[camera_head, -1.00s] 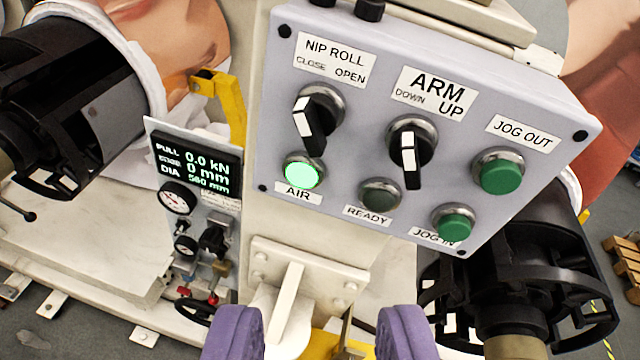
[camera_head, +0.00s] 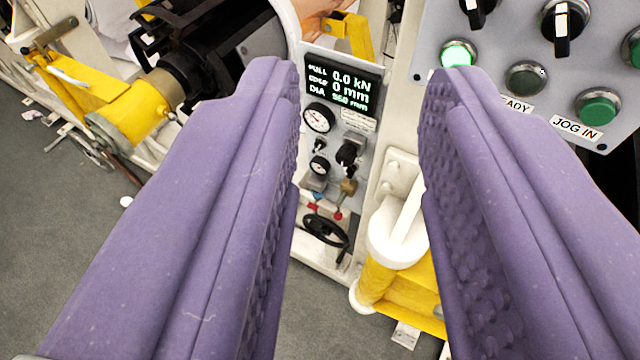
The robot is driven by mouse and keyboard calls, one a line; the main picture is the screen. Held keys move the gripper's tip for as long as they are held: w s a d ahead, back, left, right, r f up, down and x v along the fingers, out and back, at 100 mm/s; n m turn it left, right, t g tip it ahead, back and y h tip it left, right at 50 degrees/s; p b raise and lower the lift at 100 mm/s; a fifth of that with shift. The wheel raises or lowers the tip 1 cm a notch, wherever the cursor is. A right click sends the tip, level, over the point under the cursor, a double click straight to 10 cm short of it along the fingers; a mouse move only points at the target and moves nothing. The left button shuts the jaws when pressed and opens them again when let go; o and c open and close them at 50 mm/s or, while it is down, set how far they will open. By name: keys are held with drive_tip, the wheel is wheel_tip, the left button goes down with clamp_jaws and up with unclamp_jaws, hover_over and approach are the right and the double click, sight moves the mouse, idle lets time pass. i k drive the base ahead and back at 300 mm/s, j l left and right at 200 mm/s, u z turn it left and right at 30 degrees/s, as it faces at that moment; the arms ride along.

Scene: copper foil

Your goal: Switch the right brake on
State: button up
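My gripper (camera_head: 367,80) is open and empty, its two purple ridged fingers large in front on either side. Between them, farther back, is a narrow grey panel (camera_head: 362,142) with a lit display (camera_head: 343,88) reading 0.0 kN and 0 mm. Below the display are two round gauges (camera_head: 319,117), a black knob (camera_head: 347,155), a brass fitting (camera_head: 347,190) and small red and blue handles. A black handwheel (camera_head: 325,231) is under them. No label reading "brake" is legible, so I cannot tell which part is the right brake. The left finger borders the panel's left edge.
Yellow machine parts (camera_head: 140,110) stand at left. Grey floor (camera_head: 90,215) is open at lower left.

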sight(319, 145)
drive_tip(key=i+j+z, duration=0.8)
drive_tip(key=j, duration=0.15)
drive_tip(key=k, duration=0.1)
